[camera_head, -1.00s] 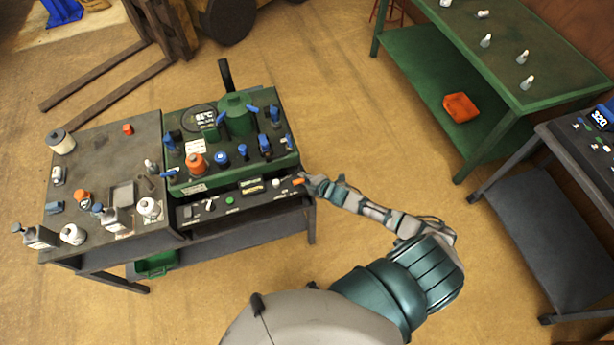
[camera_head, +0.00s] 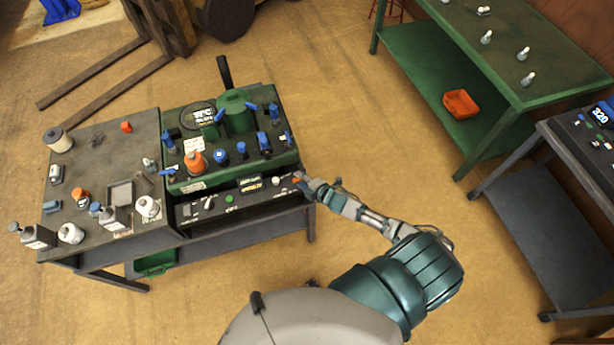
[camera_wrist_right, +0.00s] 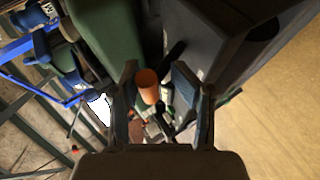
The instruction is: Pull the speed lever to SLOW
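The control panel (camera_head: 217,208) is the dark front strip of the green machine. At its right end is an orange-tipped handle (camera_head: 296,179), which looks like the speed lever; its label cannot be read. My right gripper (camera_head: 303,183) is at that end of the panel and partly covers the handle. In the right wrist view the orange tip (camera_wrist_right: 147,87) lies between the two spread fingers of my right gripper (camera_wrist_right: 157,80). A gap shows on the right side of the tip; contact on the left cannot be told. My left gripper is not in view.
The green machine top (camera_head: 281,98) carries blue valves and an orange knob (camera_head: 195,162) behind the panel. A dark bench (camera_head: 95,220) with bottles adjoins on the left. A green table (camera_head: 560,88) stands back right.

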